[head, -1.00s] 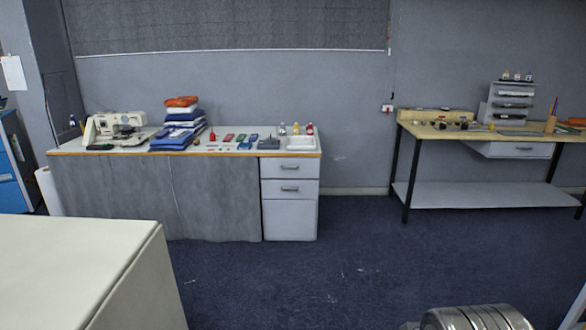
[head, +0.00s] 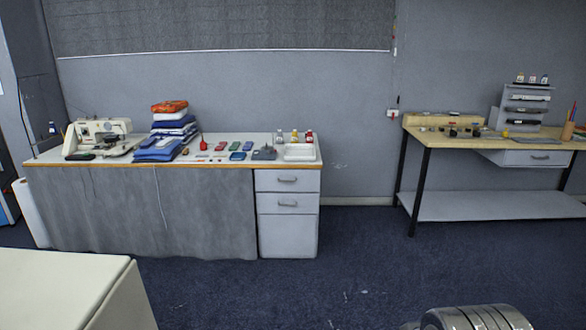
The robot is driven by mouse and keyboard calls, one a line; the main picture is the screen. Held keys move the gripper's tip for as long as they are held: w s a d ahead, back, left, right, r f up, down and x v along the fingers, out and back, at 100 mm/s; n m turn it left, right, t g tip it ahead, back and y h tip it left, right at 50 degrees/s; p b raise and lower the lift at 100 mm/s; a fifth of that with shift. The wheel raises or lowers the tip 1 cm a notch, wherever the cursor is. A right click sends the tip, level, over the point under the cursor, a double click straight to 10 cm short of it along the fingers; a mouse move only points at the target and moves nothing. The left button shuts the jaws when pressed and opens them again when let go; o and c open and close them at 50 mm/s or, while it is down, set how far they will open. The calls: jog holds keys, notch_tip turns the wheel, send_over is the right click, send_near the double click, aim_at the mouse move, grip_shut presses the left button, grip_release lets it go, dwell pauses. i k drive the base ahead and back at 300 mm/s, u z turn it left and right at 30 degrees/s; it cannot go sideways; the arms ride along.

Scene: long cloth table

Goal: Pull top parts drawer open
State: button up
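A white drawer cabinet stands under the right end of the long left table. Its top drawer (head: 288,181) has a grey bar handle and looks shut. A second drawer (head: 287,203) with a handle is below it, also shut, over a plain lower front. On the right workbench a small grey unit (head: 525,108) has several stacked fronts with dark and light bars; whether these are drawers is too small to tell. A wide single drawer (head: 532,158) hangs under that workbench and looks shut. My gripper is not in view.
The left table (head: 100,165) carries a sewing machine (head: 97,138), folded blue cloths (head: 165,148), small parts, bottles and a white tray (head: 300,152). A cream box-like unit (head: 65,285) fills the near left. Blue carpet (head: 350,260) is clear ahead, before both tables.

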aim_at(266, 179)
jog(key=i, duration=3.8)
jog(key=u, duration=1.4)
